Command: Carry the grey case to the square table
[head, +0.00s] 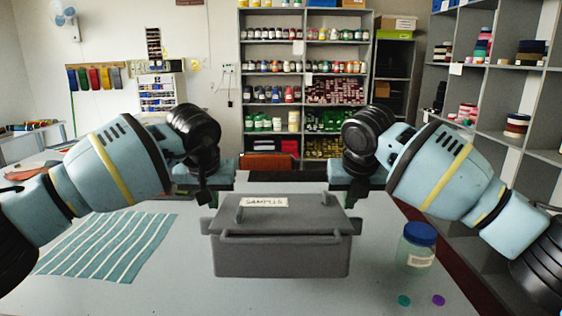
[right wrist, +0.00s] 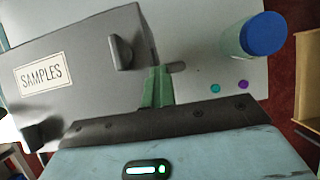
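The grey case (head: 282,258), its lid labelled SAMPLES, is upright at the middle of the pale counter (head: 180,290). Whether its base touches the counter is unclear. My left gripper (head: 205,196) points down at the case's left end, by a side lug. My right gripper (head: 352,196) points down at the right end. The right wrist view shows the case lid (right wrist: 85,65) and my right gripper's green fingers (right wrist: 157,88) close against the case's side, by a short grey bar (right wrist: 176,66). Whether either gripper is shut on a lug is unclear. I cannot identify the square table.
A blue-lidded jar (head: 416,246) stands right of the case, with a teal disc (head: 404,300) and a purple disc (head: 438,300) in front. A striped teal cloth (head: 108,246) lies left. An orange-brown chair back (head: 268,162) and shelves (head: 300,80) are behind.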

